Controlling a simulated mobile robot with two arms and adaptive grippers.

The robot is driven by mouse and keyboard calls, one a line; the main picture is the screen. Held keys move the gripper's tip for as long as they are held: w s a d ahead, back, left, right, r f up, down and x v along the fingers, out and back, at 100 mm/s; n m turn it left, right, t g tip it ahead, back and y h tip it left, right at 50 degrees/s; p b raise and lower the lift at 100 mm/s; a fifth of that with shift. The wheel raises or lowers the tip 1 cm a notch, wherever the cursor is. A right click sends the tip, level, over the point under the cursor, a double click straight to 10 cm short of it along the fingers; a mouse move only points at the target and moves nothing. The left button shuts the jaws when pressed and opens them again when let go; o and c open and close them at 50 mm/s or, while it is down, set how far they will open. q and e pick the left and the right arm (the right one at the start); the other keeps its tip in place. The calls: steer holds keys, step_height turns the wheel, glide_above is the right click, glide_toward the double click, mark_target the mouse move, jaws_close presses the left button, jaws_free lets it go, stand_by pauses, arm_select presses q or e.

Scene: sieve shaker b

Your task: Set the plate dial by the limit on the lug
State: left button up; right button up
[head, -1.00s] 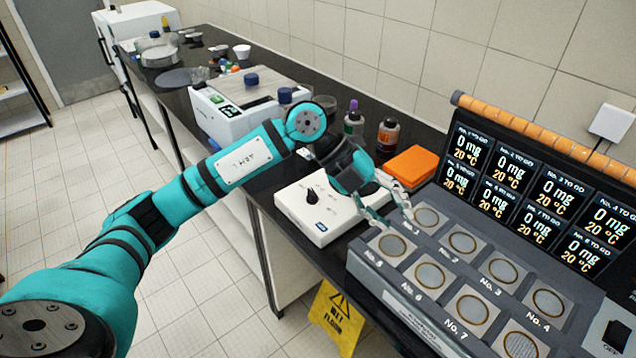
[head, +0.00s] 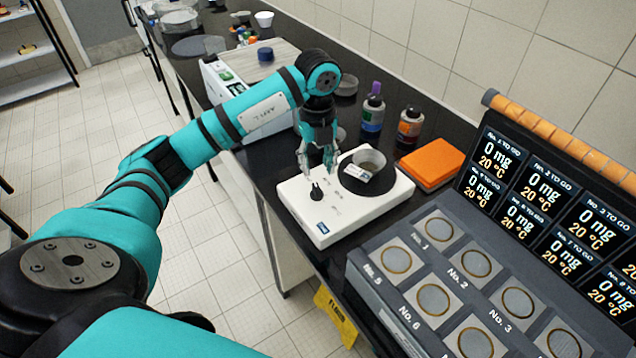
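The white plate unit (head: 345,215) stands on the dark bench, with a black dial (head: 316,192) on its front left and a round black plate (head: 385,184) at its right. A small round vessel (head: 369,160) stands on the black plate. It has a pale lug or tag (head: 357,173) with print too small to read. My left gripper (head: 317,168) points down over the unit, just behind and above the dial. Its fingers are apart with nothing seen between them. Whether a finger touches the dial is unclear. My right gripper is out of view.
An orange block (head: 432,165) and two bottles (head: 373,110) (head: 409,126) stand behind the unit. The grey station with numbered round wells (head: 434,302) and displays is close on the right. A white balance-like device (head: 240,100) is behind my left arm.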

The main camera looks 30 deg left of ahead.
mark_target(317, 188)
arm_select(q)
steer(key=f+p, duration=0.1)
steer(key=f, duration=0.4)
steer(key=shift+s, duration=0.2)
steer(key=shift+w+f+p, duration=0.15)
steer(key=shift+f+p, duration=0.2)
steer(key=shift+f, duration=1)
jaws_close()
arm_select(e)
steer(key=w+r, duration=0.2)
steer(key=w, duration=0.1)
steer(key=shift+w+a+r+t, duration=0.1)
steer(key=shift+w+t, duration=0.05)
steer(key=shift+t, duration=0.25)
